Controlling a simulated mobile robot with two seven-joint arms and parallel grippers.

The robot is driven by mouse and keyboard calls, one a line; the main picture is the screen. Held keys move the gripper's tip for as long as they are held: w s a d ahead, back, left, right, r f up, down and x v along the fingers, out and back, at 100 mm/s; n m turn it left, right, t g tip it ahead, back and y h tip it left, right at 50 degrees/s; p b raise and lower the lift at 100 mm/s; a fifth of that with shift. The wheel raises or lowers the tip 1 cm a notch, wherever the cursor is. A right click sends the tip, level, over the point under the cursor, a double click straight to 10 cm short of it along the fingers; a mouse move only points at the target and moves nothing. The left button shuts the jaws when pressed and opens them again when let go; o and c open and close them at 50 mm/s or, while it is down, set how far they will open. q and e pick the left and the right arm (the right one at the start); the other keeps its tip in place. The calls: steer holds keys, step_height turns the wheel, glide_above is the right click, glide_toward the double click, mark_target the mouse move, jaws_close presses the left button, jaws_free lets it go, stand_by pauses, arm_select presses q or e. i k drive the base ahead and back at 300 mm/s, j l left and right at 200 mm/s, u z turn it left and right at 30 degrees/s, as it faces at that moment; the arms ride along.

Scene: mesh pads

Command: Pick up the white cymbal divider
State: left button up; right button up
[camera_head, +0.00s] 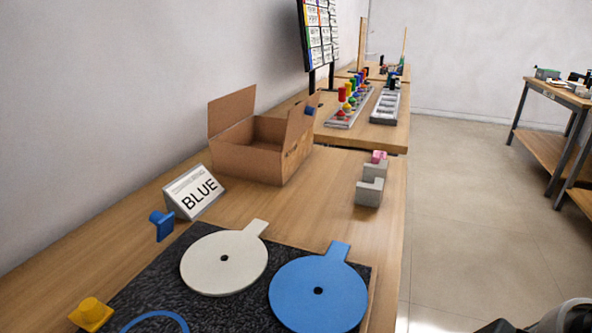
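The white cymbal divider (213,274) is a flat off-white disc with a small centre hole and a tab towards the upper right. It lies on a dark speckled mat (150,283) at the front of the wooden table. A matching blue divider (300,303) lies just right of it, its tab pointing up. Part of a dark and white shape, probably one of my arms, shows at the bottom right corner. No gripper fingers are visible, and nothing holds the white divider.
A blue clip-like piece (161,225) and a BLUE sign (194,192) stand left of the mat. A yellow piece (91,313) and a blue ring (155,321) are at the front. An open cardboard box (247,160) and grey blocks (370,190) sit farther back. Bare table lies between.

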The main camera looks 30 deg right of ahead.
mark_target(202, 270)
steer(key=j+u, duration=0.1)
steer(key=u, duration=0.3)
steer(key=j+u, duration=0.1)
steer(key=u, duration=0.35)
steer(key=i+j+u, duration=0.1)
steer(key=u, duration=0.3)
steer(key=z, duration=1.95)
steer(key=i+l+u, duration=0.55)
steer(key=l+u, duration=0.15)
steer(key=i+l+u, duration=0.3)
steer(key=l, duration=0.25)
steer(key=l+u, duration=0.7)
steer(key=l, duration=0.35)
steer(key=l+u, duration=0.35)
steer(key=l, duration=0.2)
steer(key=i, duration=0.05)
